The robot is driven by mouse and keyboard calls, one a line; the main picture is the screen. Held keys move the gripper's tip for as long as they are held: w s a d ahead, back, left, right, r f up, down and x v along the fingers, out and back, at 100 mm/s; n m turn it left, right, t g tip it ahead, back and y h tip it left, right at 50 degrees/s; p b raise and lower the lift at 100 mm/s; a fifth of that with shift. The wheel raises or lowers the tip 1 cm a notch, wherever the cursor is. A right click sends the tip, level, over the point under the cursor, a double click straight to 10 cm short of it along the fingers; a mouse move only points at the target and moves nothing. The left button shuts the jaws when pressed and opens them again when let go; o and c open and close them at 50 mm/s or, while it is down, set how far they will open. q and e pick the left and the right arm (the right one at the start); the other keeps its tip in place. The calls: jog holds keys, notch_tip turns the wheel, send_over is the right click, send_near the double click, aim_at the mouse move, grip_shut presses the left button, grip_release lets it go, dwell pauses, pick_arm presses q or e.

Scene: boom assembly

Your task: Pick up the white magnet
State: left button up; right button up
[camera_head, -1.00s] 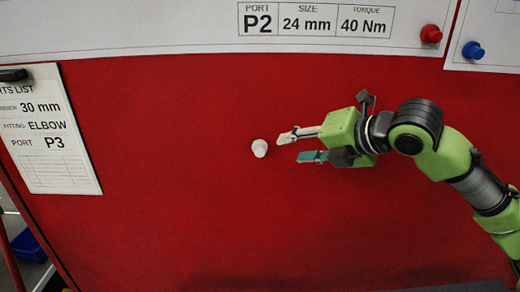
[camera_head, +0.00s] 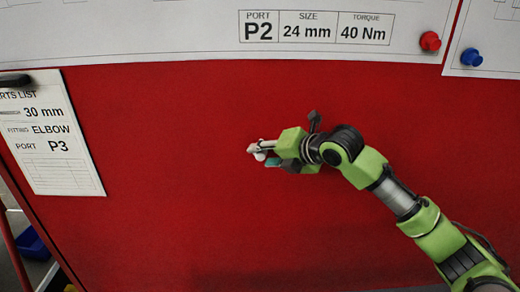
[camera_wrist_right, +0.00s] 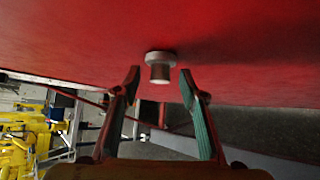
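The white magnet (camera_head: 260,156) sits on the red board, mostly covered by my right gripper in the head view. In the right wrist view the magnet (camera_wrist_right: 160,66) is a short stepped knob sticking out from the red surface. My right gripper (camera_head: 262,156) is open. Its fingertips (camera_wrist_right: 159,78) stand on either side of the magnet, with a visible gap on both sides in the wrist view. My left gripper is in neither view.
The red board (camera_head: 180,220) is clear around the magnet. A parts list sheet (camera_head: 60,165) hangs at the left. A white sheet (camera_head: 150,35) runs along the top, with a red magnet (camera_head: 430,41) and a blue magnet (camera_head: 472,54) at the upper right.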

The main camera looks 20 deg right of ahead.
jog(key=shift+w+a+f, duration=0.1)
jog(key=shift+w+f, duration=0.05)
jog(key=shift+w, duration=0.05)
jog(key=shift+s, duration=0.1)
grip_shut()
